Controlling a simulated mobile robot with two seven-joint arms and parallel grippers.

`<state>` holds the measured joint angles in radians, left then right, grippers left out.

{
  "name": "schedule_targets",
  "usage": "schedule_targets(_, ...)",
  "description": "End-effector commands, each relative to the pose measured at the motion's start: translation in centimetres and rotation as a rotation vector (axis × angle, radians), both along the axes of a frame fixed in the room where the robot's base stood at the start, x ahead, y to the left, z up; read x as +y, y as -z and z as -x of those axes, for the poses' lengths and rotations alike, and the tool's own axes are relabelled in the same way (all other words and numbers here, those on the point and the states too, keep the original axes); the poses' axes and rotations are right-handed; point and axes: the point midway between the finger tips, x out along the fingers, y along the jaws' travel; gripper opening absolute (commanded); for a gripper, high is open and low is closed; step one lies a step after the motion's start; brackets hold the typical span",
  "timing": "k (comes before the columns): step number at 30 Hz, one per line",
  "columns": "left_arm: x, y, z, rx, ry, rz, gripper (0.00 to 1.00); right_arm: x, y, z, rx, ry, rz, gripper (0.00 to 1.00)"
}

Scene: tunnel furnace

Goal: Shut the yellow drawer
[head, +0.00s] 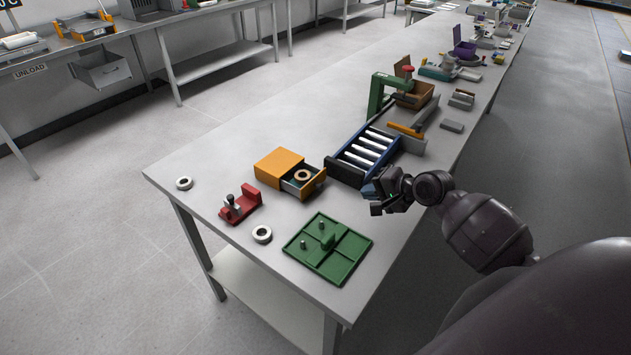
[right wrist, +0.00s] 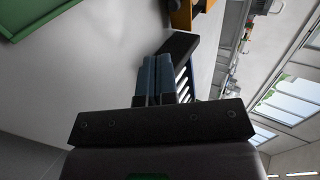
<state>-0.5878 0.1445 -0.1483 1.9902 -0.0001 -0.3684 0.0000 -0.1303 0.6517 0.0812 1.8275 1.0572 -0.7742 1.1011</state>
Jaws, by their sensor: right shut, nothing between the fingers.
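The yellow drawer (head: 313,186) stands partly open, pulled out toward the lower right from its yellow cabinet (head: 277,162). A pale ring (head: 303,175) lies inside it. My right gripper (head: 372,197) is shut and empty, to the right of the drawer and apart from it, beside the blue roller rack. In the right wrist view the closed fingers (right wrist: 154,78) point up the picture, and part of the yellow unit (right wrist: 181,14) shows at the top edge. My left gripper is not in view.
The blue roller rack (head: 345,170) with a black end stands close right of the drawer. A green divided tray (head: 340,262) lies in front. A red fixture (head: 238,212) and two loose rings (head: 262,234) are to the left. Bare table lies between drawer and tray.

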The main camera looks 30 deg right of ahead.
Motion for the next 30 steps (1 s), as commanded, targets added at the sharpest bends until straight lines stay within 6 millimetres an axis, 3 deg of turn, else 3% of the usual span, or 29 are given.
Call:
schedule_targets(7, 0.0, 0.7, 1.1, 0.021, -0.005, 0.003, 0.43, 0.6, 1.1, -1.5, -0.001, 0.0, 0.0, 0.0)
schedule_targets(21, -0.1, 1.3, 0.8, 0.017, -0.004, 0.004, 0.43, 3.2, 5.6, -7.8, 0.0, -0.001, 0.001, 0.0)
schedule_targets(30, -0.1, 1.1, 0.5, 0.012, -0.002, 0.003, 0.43, 4.4, 5.8, -10.9, -0.001, 0.0, 0.001, 0.0)
